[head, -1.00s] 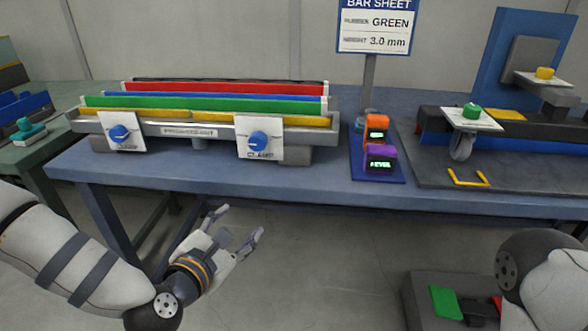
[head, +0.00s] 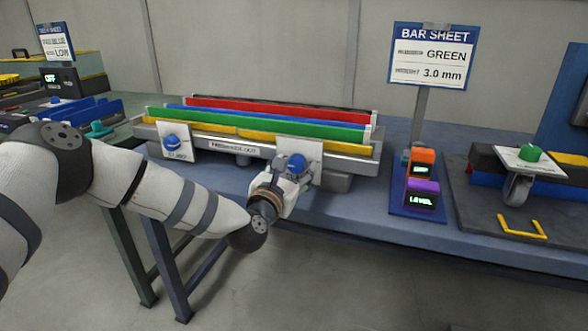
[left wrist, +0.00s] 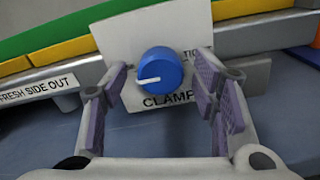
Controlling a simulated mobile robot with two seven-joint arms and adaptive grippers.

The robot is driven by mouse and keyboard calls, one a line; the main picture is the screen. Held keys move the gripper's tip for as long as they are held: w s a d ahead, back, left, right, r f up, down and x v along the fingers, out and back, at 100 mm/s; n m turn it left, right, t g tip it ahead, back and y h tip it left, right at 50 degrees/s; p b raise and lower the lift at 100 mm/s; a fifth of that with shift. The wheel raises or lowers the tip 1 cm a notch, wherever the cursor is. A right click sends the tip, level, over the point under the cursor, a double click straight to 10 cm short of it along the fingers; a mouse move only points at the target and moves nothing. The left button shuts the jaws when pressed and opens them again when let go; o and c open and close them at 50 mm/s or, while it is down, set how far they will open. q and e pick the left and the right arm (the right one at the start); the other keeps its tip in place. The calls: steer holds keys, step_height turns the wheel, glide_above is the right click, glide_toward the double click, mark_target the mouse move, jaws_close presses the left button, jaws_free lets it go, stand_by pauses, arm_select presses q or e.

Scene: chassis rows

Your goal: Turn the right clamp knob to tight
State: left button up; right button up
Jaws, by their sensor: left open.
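The right clamp knob (head: 297,164) is a blue dial on a white plate (head: 313,151) at the right end of the bar fixture. In the left wrist view the knob (left wrist: 160,68) shows a white pointer line aimed left and slightly down, above the word CLAMP. My left gripper (head: 285,180) is at the plate's front, partly covering its lower left in the head view. In the left wrist view the open fingers (left wrist: 160,92) stand on either side of the knob, apart from it. The left clamp knob (head: 171,142) is blue on its own white plate. My right gripper is not seen.
The fixture holds red, blue, green and yellow bars (head: 270,127). An orange block (head: 421,162) and a purple block (head: 421,192) with displays stand on a blue mat at right. A sign (head: 433,55) reads GREEN, 3.0 mm. The bench front (head: 340,225) is clear.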

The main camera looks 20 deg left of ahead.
arm_select(q)
steer(key=shift+w, duration=0.1)
steer(key=c, duration=1.2)
steer(key=shift+o, duration=0.2)
